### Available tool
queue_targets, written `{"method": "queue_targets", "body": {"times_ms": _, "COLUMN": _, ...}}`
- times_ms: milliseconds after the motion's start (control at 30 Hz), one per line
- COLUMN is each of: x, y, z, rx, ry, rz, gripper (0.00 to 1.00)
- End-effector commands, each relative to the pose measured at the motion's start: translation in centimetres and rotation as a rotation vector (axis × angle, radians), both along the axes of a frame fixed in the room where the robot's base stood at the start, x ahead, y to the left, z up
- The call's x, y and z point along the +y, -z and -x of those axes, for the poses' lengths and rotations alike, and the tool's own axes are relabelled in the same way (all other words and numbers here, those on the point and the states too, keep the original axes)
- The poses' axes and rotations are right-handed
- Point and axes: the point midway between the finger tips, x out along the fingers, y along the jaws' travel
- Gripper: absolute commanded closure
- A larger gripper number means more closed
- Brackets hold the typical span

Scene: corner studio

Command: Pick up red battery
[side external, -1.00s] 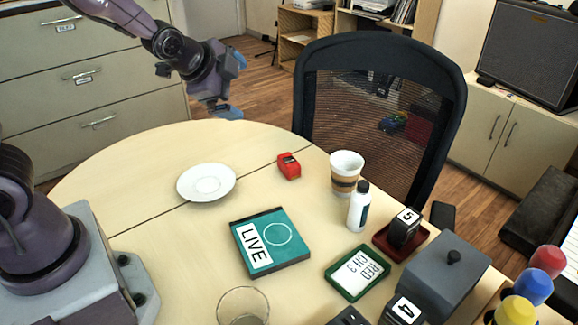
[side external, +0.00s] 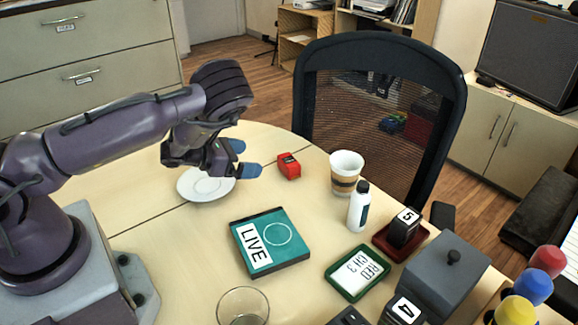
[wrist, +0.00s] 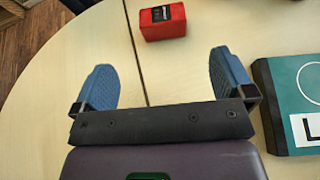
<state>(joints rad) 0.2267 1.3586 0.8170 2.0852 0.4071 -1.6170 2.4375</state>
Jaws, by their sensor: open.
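The red battery (side external: 289,166) lies on the table, to the left of the paper cup. In the wrist view the red battery (wrist: 163,22) is near the top, beyond the fingertips and roughly between them sideways. My gripper (side external: 250,159) is low over the table, above the far-right part of the white plate, with its blue fingertips pointing towards the battery. In the wrist view my gripper (wrist: 163,75) has its two blue fingers wide apart with only bare table between them. It is open and empty, short of the battery.
The white plate (side external: 190,190) is partly hidden below my gripper. A teal LIVE case (side external: 270,240) lies nearer the camera. The paper cup (side external: 346,172) and a white bottle (side external: 359,208) stand right of the battery. A black chair (side external: 385,55) is behind the table edge.

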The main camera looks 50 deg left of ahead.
Motion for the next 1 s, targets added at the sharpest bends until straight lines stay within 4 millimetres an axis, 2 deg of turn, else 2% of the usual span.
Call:
{"method": "queue_targets", "body": {"times_ms": 400, "x": -1.3, "y": 2.6, "z": -6.1, "rx": -0.002, "ry": 0.006, "rz": -0.001, "gripper": 0.0}}
{"method": "queue_targets", "body": {"times_ms": 567, "x": -1.5, "y": 2.9, "z": -7.0, "rx": -0.002, "ry": 0.004, "rz": -0.002, "gripper": 0.0}}
{"method": "queue_targets", "body": {"times_ms": 800, "x": -2.3, "y": 3.9, "z": -10.1, "rx": -0.004, "ry": 0.005, "rz": 0.0, "gripper": 0.0}}
{"method": "queue_targets", "body": {"times_ms": 1000, "x": -2.5, "y": 4.6, "z": -11.5, "rx": -0.001, "ry": 0.003, "rz": -0.001, "gripper": 0.0}}
